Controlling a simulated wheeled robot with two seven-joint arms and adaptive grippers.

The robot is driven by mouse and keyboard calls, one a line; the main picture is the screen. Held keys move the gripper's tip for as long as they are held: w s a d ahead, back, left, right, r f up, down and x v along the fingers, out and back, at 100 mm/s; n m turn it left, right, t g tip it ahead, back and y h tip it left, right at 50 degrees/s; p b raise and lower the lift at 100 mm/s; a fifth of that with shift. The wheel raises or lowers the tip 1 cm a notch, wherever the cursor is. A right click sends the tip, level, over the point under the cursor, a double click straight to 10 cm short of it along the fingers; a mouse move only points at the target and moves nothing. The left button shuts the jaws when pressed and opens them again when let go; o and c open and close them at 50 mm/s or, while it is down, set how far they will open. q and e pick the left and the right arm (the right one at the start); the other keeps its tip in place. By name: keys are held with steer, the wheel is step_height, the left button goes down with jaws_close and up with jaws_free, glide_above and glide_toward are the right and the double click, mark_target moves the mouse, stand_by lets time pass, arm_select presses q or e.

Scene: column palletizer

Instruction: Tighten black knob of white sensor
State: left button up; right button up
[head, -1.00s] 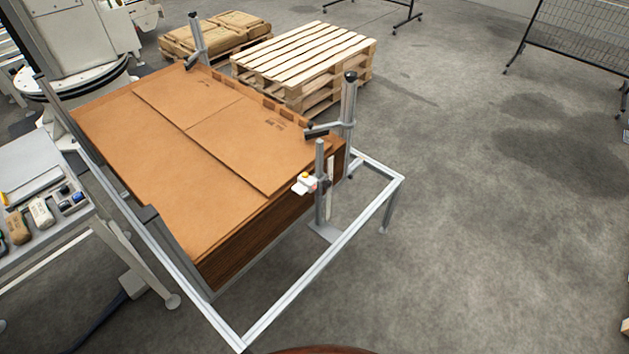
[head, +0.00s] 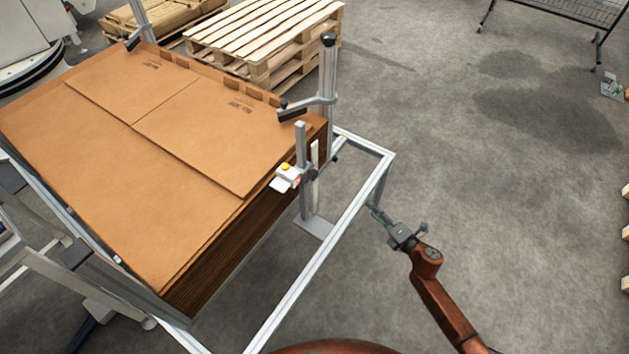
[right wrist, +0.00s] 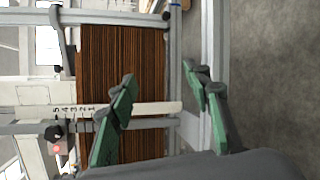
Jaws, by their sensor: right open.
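The white sensor (head: 284,178) with a yellow top sits on a short grey post (head: 301,150) beside the cardboard stack. Its dark knob (head: 311,174) shows small at the right side of the post. In the right wrist view, turned sideways, a black knob (right wrist: 53,132) lies by the post at lower left, with the white sensor (right wrist: 57,158) partly cut off near it. My right gripper (head: 376,214) is open and empty, to the right of and apart from the knob, near the frame's corner. Its green fingers (right wrist: 160,82) are spread. My left gripper is not in view.
A grey metal frame (head: 330,224) runs around the stack of cardboard (head: 165,125). A taller post (head: 327,75) with a bracket arm stands behind the sensor. Wooden pallets (head: 265,40) are at the back. The floor to the right is mostly clear.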

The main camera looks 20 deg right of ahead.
steer(key=w+a+r+n+y+b, duration=0.25)
steer(key=a+r+n+y, duration=0.25)
steer(key=a+r+n, duration=0.6)
steer(key=n+y+b, duration=0.2)
steer(key=n+y, duration=0.1)
steer(key=n, duration=0.2)
glide_toward(316, 178)
steer(key=w, duration=0.1)
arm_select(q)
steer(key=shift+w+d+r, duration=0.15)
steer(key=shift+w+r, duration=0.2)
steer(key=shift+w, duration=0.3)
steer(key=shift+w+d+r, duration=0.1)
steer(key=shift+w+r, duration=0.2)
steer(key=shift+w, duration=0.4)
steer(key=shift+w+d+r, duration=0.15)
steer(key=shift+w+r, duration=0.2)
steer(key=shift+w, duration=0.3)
arm_select(e)
steer(key=shift+g, duration=0.4)
steer(key=shift+a+r+x, duration=0.1)
steer(key=shift+r+x, duration=0.05)
steer(key=shift+x, duration=1.25)
steer(key=shift+a+r+x, duration=0.1)
steer(key=shift+r+x, duration=0.1)
steer(key=shift+x, duration=1.15)
steer(key=shift+a+r+x, duration=0.1)
steer(key=shift+r+x, duration=0.05)
steer(key=shift+x, duration=1.25)
